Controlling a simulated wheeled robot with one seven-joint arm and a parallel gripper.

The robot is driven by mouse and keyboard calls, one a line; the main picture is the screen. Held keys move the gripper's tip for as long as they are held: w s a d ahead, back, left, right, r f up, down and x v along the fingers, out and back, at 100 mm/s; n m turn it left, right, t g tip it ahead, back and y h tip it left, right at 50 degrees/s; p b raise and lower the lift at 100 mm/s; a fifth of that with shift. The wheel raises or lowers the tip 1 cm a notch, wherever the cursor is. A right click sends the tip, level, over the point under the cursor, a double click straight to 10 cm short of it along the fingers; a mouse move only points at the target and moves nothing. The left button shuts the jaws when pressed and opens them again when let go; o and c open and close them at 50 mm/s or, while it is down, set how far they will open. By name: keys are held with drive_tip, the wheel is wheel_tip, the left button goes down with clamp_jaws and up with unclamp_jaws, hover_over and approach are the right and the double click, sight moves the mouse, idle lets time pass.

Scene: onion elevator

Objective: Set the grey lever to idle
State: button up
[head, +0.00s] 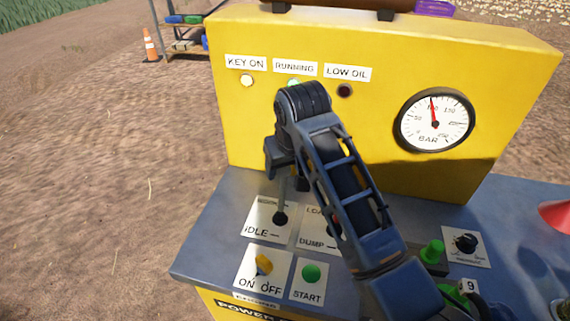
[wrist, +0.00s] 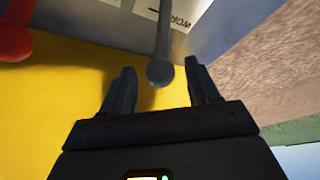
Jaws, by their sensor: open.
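The grey lever (head: 282,200) rises from a dark round base on the white WORK/IDLE plate (head: 257,231). The IDLE mark is on the plate's near side; the WORK mark at its far side is partly covered. In the wrist view the lever's shaft (wrist: 164,40) ends in a round grey knob between my two fingertips. My gripper (head: 285,168) is above the plate at the lever's top, and its fingers in the wrist view (wrist: 160,80) are open with gaps beside the knob. The lever's exact tilt is hard to tell.
A red lever (wrist: 14,40) stands beside it in the wrist view; my arm hides most of the LOAD/DUMP plate (head: 314,239). Nearer are a yellow key switch (head: 264,264) and green START button (head: 311,273). The yellow panel (head: 300,125) rises behind.

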clamp_jaws()
idle(0.6)
